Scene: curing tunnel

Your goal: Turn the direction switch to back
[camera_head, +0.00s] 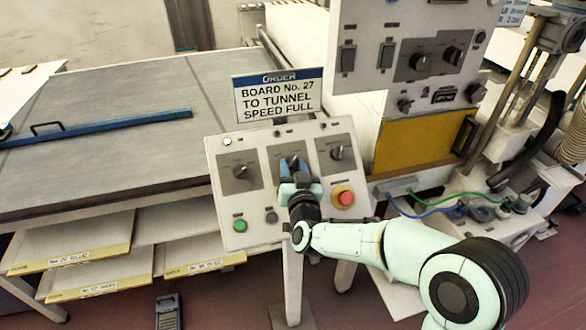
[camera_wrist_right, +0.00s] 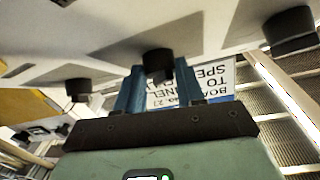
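A tilted grey control panel (camera_head: 264,223) carries three black rotary switches: a left one (camera_head: 240,171), a middle one and a right one (camera_head: 337,153). Their labels are too small to read, so I cannot tell which is the direction switch. My right gripper (camera_head: 293,168) is at the middle switch and partly hides it. In the right wrist view, the middle switch (camera_wrist_right: 157,62) shows between the two blue fingertips of this gripper (camera_wrist_right: 158,75). The fingers stand apart with a slight gap beside the switch; contact is not clear. My left gripper is not in view.
A green button (camera_head: 240,226), a dark button (camera_head: 271,217) and a red stop button on a yellow base (camera_head: 344,197) sit low on the panel. An order sign (camera_head: 278,95) reads "Board No. 27 to tunnel, speed full". A taller switch panel (camera_head: 412,50) stands behind right.

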